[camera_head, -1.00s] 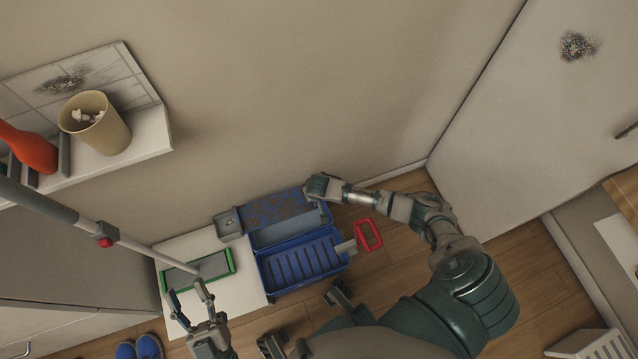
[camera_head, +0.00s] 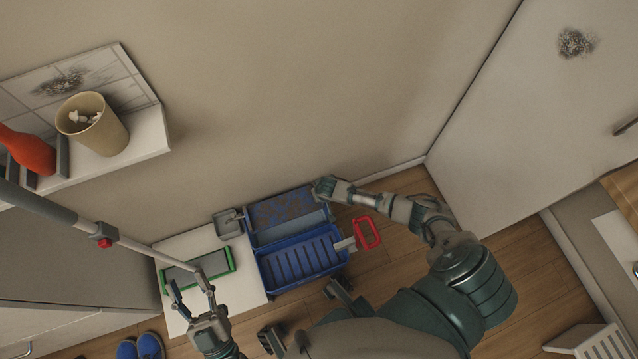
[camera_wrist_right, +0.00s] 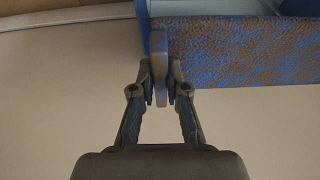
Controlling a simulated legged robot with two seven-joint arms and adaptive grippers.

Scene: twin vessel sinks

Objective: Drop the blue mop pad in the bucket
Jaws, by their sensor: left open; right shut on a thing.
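The blue mop pad (camera_head: 280,209) is mottled with brown dirt. In the head view it is at the back side of the blue bucket (camera_head: 272,291), by the wall. My right gripper (camera_head: 322,188) is at the pad's right end. The right wrist view shows its fingers (camera_wrist_right: 160,85) shut on a grey tab at the edge of the pad (camera_wrist_right: 240,55). Whether the pad touches the bucket is hard to tell. My left gripper (camera_head: 191,291) is open and empty, just below the green-edged mop head (camera_head: 185,272).
The mop's grey pole (camera_head: 60,213) runs from the left edge to its head on a white mat (camera_head: 246,283). Blue shoes (camera_head: 139,347) are at lower left. A shelf (camera_head: 145,143) holds a tan bin (camera_head: 95,123).

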